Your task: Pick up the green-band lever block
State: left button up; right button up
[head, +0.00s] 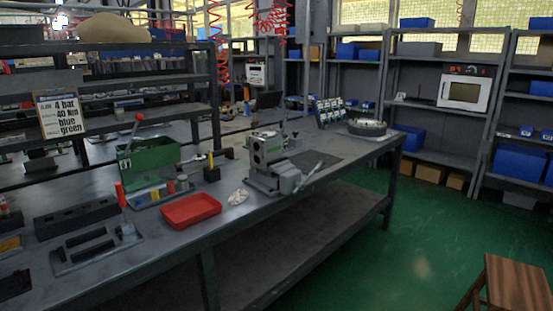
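I cannot make out a green band on any lever block. A grey block with a lever (273,165) stands on the workbench (228,205), its lever angled to the upper right. A green open box-like unit (148,163) with a red-tipped lever stands on the bench's left half. A red-handled lever (121,196) stands upright beside dark slotted fixtures (97,248). Small parts, some yellow and red, sit around the green unit. Neither of my grippers shows in the head view.
A red tray (190,210) lies near the bench's front edge, with a crumpled whitish item (238,197) beside it. A sign (60,115) reads "4 bar, 40 Nm, blue, green". A wooden stool (515,284) stands at lower right. Green floor (415,235) is clear between bench and shelves.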

aim_at(263, 150)
jog(key=z, duration=1.1)
jog(key=i, duration=2.55)
jog(key=u, duration=0.55)
jog(key=i, duration=0.45)
jog(key=u, duration=5.35)
jog(key=k, duration=1.95)
jog(key=z, duration=0.6)
jog(key=i, duration=1)
jog(key=z, duration=0.1)
